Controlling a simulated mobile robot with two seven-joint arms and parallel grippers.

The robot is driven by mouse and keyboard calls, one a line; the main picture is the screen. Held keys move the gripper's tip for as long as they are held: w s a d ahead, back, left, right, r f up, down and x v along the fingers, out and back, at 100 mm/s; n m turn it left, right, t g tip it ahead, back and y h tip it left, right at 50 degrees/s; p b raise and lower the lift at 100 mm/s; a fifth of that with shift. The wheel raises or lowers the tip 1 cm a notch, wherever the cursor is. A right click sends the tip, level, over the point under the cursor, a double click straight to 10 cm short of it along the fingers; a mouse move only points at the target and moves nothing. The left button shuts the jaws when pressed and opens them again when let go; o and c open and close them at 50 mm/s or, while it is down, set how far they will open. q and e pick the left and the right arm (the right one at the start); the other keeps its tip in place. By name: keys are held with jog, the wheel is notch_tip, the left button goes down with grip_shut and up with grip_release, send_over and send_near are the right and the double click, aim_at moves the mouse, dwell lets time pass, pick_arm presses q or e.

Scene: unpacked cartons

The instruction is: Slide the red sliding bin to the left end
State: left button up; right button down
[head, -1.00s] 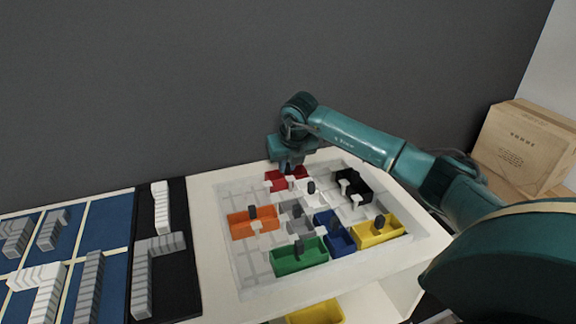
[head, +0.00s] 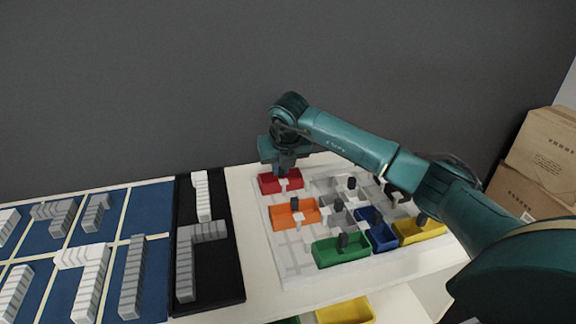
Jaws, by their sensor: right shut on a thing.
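The red sliding bin (head: 268,184) sits at the back left corner of the pale sliding tray (head: 272,240), close to the tray's left edge. My right gripper (head: 284,171) reaches down over the red bin and is shut on it, apparently at its handle. The fingertips and the handle are partly hidden by the gripper body. My left gripper is not in view.
In the tray are an orange bin (head: 283,219), a green bin (head: 330,256), a blue bin (head: 382,242) and a yellow bin (head: 408,237). Grey blocks (head: 186,270) lie on the left.

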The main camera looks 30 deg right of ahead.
jog(key=shift+w+a+r, duration=0.1)
jog(key=shift+a, duration=0.15)
jog(key=c, duration=1.4)
grip_release()
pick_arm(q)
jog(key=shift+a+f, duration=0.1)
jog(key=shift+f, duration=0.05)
pick_arm(e)
jog(key=shift+r, duration=0.35)
pick_arm(q)
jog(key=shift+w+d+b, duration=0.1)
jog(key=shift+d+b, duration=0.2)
jog(key=shift+b, duration=0.4)
pick_arm(e)
jog(key=v, duration=1.2)
jog(key=shift+s, duration=0.35)
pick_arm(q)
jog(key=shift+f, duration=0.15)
